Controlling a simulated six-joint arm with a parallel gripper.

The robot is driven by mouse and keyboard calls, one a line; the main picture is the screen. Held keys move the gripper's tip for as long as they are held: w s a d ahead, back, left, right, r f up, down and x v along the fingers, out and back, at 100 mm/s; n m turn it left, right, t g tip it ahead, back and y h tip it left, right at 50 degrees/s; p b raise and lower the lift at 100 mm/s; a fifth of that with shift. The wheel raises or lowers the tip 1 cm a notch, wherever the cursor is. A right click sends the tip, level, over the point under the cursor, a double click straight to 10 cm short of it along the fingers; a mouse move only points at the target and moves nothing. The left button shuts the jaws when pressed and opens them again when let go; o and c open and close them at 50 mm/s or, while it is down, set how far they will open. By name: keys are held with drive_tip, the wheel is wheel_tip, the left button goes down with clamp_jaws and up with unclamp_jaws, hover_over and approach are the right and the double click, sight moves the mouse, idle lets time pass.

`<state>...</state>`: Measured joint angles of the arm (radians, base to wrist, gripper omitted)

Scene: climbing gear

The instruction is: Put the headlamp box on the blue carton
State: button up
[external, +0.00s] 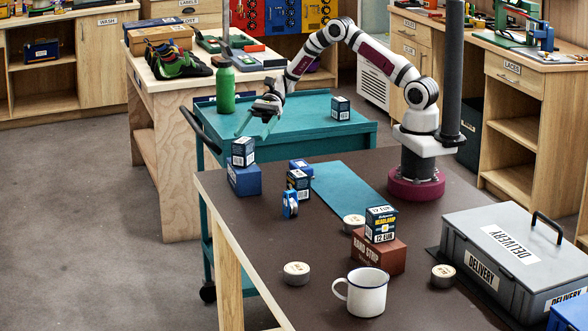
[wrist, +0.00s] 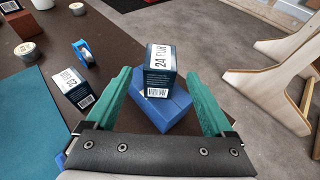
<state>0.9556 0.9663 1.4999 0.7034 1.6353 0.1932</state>
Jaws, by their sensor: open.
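A blue carton (external: 243,180) lies near the table's left back corner; it also shows in the wrist view (wrist: 172,112). A small navy box (external: 243,151) with a white label stands upright on it; in the wrist view its label (wrist: 159,68) reads 24 EUR. I cannot read whether it is the headlamp box. A similar navy box (external: 380,224), marked 12 EUR with small print perhaps reading headlamp, stands on a red-brown carton (external: 378,252). My gripper (external: 254,129) is open and empty, above and behind the blue carton, its green fingers apart (wrist: 165,92).
Round tins (external: 296,273), a white mug (external: 365,292) and a grey delivery crate (external: 510,255) are nearer. A teal cart (external: 310,130) stands behind.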

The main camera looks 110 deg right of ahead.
drive_tip(key=shift+v, duration=0.95)
drive_tip(key=s+a+r+n+g, duration=0.3)
drive_tip(key=a+n, duration=0.1)
drive_tip(key=a, duration=0.3)
drive_tip(key=s+a+r+n+g+h, duration=0.1)
drive_tip(key=s+a+r+n+g, duration=0.2)
drive_tip(key=a, duration=0.4)
drive_tip(key=s+a+r+n+g, duration=0.2)
drive_tip(key=a+r+n, duration=0.2)
drive_tip(key=a, duration=0.4)
drive_tip(key=s+a+n+h, duration=0.2)
drive_tip(key=s+n, duration=0.1)
drive_tip(key=s, duration=0.3)
drive_tip(key=s+a+n+g+h, duration=0.1)
drive_tip(key=s+n+h, duration=0.1)
drive_tip(key=s+n, duration=0.2)
drive_tip(key=s+a+n+h, duration=0.2)
drive_tip(key=s+n, duration=0.1)
drive_tip(key=s, duration=0.6)
drive_tip(key=shift+s+a+f+n+g+h, duration=0.2)
drive_tip(key=shift+a+f+n+g+h, duration=0.15)
drive_tip(key=shift+f, duration=0.15)
